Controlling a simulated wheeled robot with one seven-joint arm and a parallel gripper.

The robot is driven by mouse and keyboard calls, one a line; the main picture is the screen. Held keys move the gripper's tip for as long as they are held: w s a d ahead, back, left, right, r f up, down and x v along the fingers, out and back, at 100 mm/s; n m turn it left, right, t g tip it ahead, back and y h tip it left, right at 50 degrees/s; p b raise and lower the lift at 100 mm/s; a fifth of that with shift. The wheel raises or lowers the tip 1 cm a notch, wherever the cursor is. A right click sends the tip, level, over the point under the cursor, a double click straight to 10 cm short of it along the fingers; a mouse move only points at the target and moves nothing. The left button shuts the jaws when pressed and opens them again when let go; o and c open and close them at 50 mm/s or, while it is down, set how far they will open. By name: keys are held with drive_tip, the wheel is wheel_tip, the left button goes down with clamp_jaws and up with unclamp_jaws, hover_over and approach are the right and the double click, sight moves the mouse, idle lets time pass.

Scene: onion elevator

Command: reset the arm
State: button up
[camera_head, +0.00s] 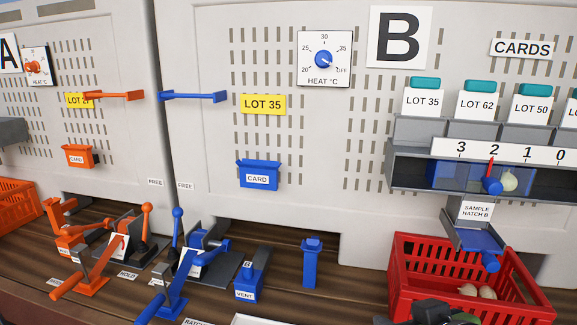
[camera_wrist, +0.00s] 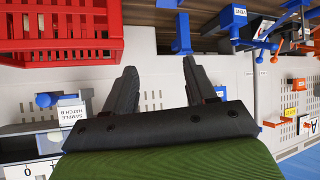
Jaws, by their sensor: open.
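My gripper (camera_wrist: 159,66) shows in the wrist view with its two dark fingers spread apart and nothing between them. The wrist view is upside down, and a green part of my arm fills its lower middle. In the head view only a small dark and green piece, which looks like part of my arm, shows at the bottom edge in front of the red crate (camera_head: 400,285). The fingertips are out of sight there. The red crate also shows in the wrist view (camera_wrist: 60,45), to the left of my fingers, apart from them.
Panel B (camera_head: 210,60) stands behind a wooden bench. Blue levers (camera_head: 178,285), orange levers (camera_head: 85,275), a blue vent box (camera_head: 249,285) and a blue post (camera_head: 311,262) stand in front. The sample hatch (camera_head: 475,215) juts out above the crate, which holds onions (camera_head: 487,292).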

drive_tip(key=s+a+f+m+g, duration=0.1)
drive_tip(key=s+f+g, duration=0.4)
drive_tip(key=s, duration=0.6)
wheel_tip(320, 180, down, 2)
drive_tip(key=shift+s+a+f+m, duration=0.2)
drive_tip(key=shift+s+a+m, duration=0.1)
drive_tip(key=shift+a, duration=0.6)
idle(0.5)
